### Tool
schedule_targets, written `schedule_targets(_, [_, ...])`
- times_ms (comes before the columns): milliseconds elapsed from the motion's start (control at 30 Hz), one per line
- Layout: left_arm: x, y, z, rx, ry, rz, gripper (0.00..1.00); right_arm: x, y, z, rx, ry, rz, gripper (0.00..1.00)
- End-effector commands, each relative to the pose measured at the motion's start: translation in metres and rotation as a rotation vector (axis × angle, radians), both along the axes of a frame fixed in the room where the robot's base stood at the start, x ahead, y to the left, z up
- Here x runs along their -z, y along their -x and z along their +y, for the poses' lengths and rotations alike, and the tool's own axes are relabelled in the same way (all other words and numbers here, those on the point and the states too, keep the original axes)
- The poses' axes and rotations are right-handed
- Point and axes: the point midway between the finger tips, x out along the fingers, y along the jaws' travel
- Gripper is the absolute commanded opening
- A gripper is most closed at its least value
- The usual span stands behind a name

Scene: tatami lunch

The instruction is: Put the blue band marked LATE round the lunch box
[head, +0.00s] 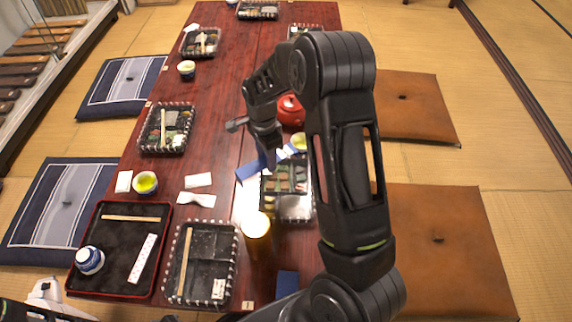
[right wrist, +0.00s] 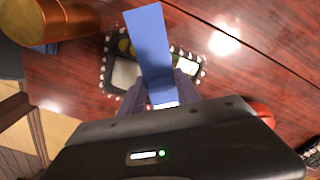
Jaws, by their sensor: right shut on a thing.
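My right gripper (head: 272,158) is shut on a blue band (head: 248,171) and holds it above the lunch box. The band also shows in the right wrist view (right wrist: 148,40) as a long blue strip with a white patch near the fingers (right wrist: 158,95); no lettering is readable. The lunch box (head: 287,208), a black tray-like box with a pale-dotted rim and food in it, lies on the table under the gripper. It also shows behind the band in the right wrist view (right wrist: 107,75). My arm hides its right side in the head view.
A gold cylinder (head: 257,238) stands close to the lunch box's lower left. A blue piece (head: 287,283) lies near the front edge. A red pot (head: 291,110) stands beyond the box. An emptier box (head: 235,270) and a black tray (head: 110,290) lie left.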

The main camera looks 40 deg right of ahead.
Motion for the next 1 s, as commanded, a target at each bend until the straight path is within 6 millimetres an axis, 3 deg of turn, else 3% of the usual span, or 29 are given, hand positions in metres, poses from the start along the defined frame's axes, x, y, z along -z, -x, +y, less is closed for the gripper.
schedule_targets(100, [-0.011, 0.002, -0.002, 0.005, 0.003, 0.003, 0.31, 0.011, 0.03, -0.017, 0.294, -0.003, -0.001, 0.23])
schedule_targets(300, [-0.015, 0.003, -0.003, 0.008, 0.005, 0.006, 0.31, 0.023, 0.053, -0.026, 0.553, -0.008, -0.01, 0.23])
schedule_targets(767, [-0.013, 0.003, -0.003, 0.008, 0.005, 0.006, 0.31, 0.026, 0.055, -0.027, 0.583, -0.008, -0.011, 0.23])
schedule_targets(1000, [-0.002, 0.002, -0.002, 0.005, 0.003, 0.004, 0.31, 0.039, 0.055, -0.027, 0.583, -0.008, -0.01, 0.23])
